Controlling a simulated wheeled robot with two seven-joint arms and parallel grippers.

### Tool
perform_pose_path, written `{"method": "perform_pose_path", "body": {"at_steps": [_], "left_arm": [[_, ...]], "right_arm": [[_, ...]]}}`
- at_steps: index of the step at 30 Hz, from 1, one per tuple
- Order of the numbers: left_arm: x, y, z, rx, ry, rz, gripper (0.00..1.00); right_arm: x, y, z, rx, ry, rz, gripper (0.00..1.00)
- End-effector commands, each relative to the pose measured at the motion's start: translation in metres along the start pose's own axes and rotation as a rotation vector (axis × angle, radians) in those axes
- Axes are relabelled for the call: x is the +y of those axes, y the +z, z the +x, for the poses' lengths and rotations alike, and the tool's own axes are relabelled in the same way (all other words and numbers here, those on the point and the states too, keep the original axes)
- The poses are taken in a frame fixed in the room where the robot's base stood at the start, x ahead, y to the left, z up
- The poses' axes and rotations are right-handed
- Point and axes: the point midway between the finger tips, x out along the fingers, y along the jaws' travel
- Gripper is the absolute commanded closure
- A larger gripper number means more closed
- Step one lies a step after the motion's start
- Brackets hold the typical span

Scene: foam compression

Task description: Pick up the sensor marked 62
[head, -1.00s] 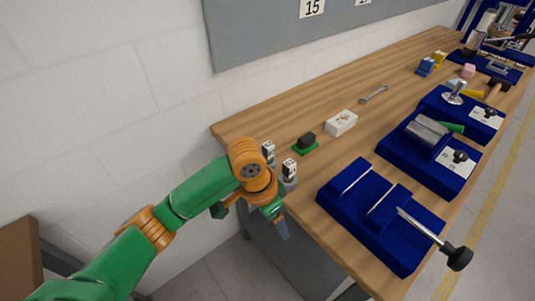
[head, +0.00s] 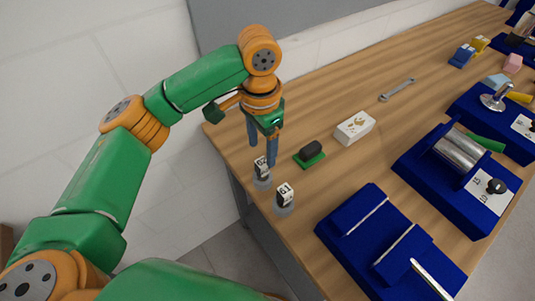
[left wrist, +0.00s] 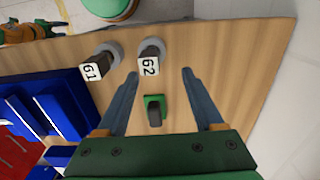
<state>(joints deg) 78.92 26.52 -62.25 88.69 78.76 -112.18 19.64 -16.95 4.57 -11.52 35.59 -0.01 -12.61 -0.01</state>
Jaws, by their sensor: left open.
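The sensor marked 62 (left wrist: 149,65) stands on the bench near its end, a dark body with a white label and a grey round base. In the head view the sensor marked 62 (head: 261,168) is partly behind my left gripper's finger. The sensor marked 61 (head: 284,195) stands beside it, nearer the bench corner; it also shows in the left wrist view (left wrist: 92,71). My left gripper (head: 262,153) is open and empty, above the bench by sensor 62. In the left wrist view sensor 62 lies ahead, between the lines of the two fingers (left wrist: 162,72). My right gripper is not in view.
A black block on a green plate (head: 310,154) lies close to the sensors and shows between my fingers in the wrist view (left wrist: 154,109). A white box (head: 355,128), a wrench (head: 397,90) and a blue vise-like fixture (head: 350,222) stand farther along.

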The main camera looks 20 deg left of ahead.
Motion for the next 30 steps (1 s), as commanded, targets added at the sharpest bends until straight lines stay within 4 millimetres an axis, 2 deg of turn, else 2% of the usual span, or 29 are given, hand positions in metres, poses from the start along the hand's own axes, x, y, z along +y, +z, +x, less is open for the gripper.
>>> {"method": "perform_pose_path", "body": {"at_steps": [5, 9, 16, 21, 24, 30], "left_arm": [[0.006, 0.002, 0.03, -0.005, 0.001, 0.001, 0.31], [0.007, 0.002, 0.053, -0.002, 0.001, 0.001, 0.31], [0.006, 0.001, 0.057, 0.0, 0.0, 0.002, 0.31], [0.006, 0.001, 0.057, 0.0, 0.0, 0.002, 0.77], [0.006, 0.001, 0.057, 0.001, 0.0, 0.002, 1.0], [0.006, 0.001, 0.057, 0.001, 0.0, 0.002, 1.0]], "right_arm": [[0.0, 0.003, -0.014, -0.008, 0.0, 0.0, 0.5], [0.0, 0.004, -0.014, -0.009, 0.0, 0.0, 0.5], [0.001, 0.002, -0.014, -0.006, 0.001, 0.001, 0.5], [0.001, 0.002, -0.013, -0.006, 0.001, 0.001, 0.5], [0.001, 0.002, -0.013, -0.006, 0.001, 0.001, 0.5], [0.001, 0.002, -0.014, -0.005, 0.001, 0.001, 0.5]]}}
